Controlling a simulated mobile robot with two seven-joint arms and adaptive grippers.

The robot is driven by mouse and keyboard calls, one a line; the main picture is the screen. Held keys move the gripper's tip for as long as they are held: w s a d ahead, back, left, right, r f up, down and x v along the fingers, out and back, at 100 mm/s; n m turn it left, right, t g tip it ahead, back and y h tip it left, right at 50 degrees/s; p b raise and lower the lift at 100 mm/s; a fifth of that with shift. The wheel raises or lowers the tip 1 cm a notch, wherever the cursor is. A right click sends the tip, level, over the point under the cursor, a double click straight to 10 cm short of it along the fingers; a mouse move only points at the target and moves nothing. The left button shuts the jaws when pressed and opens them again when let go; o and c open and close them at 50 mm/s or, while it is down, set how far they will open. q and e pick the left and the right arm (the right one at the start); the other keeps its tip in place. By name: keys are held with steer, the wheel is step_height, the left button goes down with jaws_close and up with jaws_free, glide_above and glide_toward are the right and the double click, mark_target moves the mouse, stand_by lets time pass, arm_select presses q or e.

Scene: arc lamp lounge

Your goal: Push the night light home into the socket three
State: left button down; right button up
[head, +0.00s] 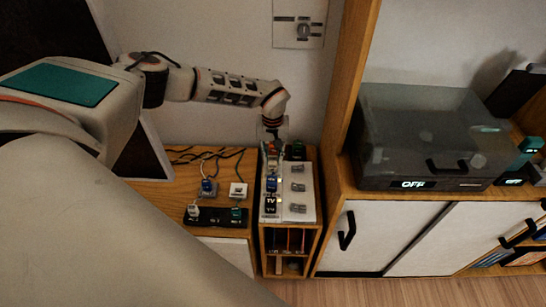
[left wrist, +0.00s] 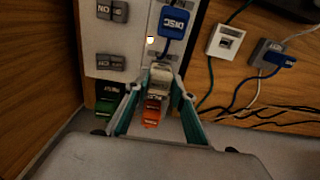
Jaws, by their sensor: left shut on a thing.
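My left gripper (head: 272,146) is over the far end of the white socket panel (head: 306,200) on the small wooden cabinet. In the left wrist view the gripper (left wrist: 156,98) has its teal fingers on both sides of a small pale and orange piece, which I take to be the night light (left wrist: 152,112). It is shut on this piece, at the panel's socket column. The fingers partly hide its base, so I cannot tell how deep it sits. A blue DISC plug (left wrist: 174,22) stands in the same column, and a black TV plug (head: 270,204) is nearer. My right gripper is not in view.
Grey rocker switches (left wrist: 112,62) run alongside the sockets. A green plug (left wrist: 106,107) stands beside the gripper. A black strip (head: 215,216), a white wall-type socket (left wrist: 226,42) and loose cables lie to one side. A wooden upright (head: 346,90) rises close to the right.

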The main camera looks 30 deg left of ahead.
mark_target(273, 159)
arm_select(q)
steer(key=shift+f, duration=0.45)
steer(key=c, duration=1.6)
jaws_free()
steer(key=shift+r, duration=0.15)
step_height(273, 159, up, 12)
steer(key=shift+f, duration=0.1)
